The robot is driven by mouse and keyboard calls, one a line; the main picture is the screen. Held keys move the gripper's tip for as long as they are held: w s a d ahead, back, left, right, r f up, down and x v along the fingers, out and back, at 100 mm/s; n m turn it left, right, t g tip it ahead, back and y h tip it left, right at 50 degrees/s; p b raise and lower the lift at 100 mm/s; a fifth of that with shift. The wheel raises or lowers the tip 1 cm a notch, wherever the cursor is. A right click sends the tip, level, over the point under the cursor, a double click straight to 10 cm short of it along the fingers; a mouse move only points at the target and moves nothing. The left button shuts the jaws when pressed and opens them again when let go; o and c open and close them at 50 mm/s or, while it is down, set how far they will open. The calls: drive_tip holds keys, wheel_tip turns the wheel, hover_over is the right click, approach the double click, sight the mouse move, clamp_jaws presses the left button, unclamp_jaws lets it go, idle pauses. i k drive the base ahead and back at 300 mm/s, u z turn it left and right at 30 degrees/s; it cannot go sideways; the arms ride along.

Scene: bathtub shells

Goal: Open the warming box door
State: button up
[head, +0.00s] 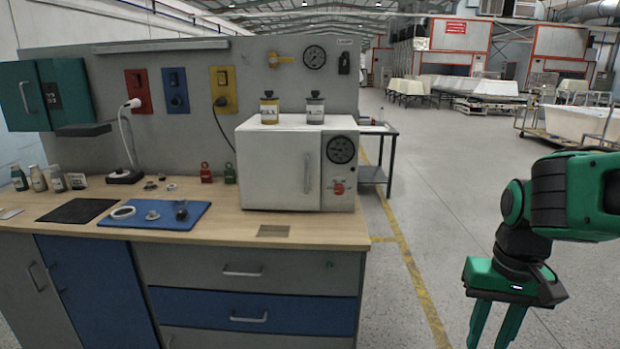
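The warming box (270,138) is a white box at the right end of the wooden workbench. Its front door (275,172) looks closed and has a vertical handle (308,173) near its right edge. To the right of the door is a panel with a round black dial (341,149) and a red knob (338,188). My gripper (493,338) hangs at the lower right, pointing down, well to the right of the box and apart from it. Its two green fingers are spaced apart with nothing seen between them; the tips run to the picture's bottom edge.
A yellow-labelled jar (269,110) and a grey jar (315,108) stand on the box. A blue mat (165,222) with small parts lies on the bench to the left. A dark side table (372,174) stands behind right. The floor (410,215) between bench and arm is clear.

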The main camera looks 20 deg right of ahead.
sight(278, 169)
drive_tip(key=z, duration=0.05)
drive_tip(key=i, duration=1)
drive_tip(key=u, duration=0.05)
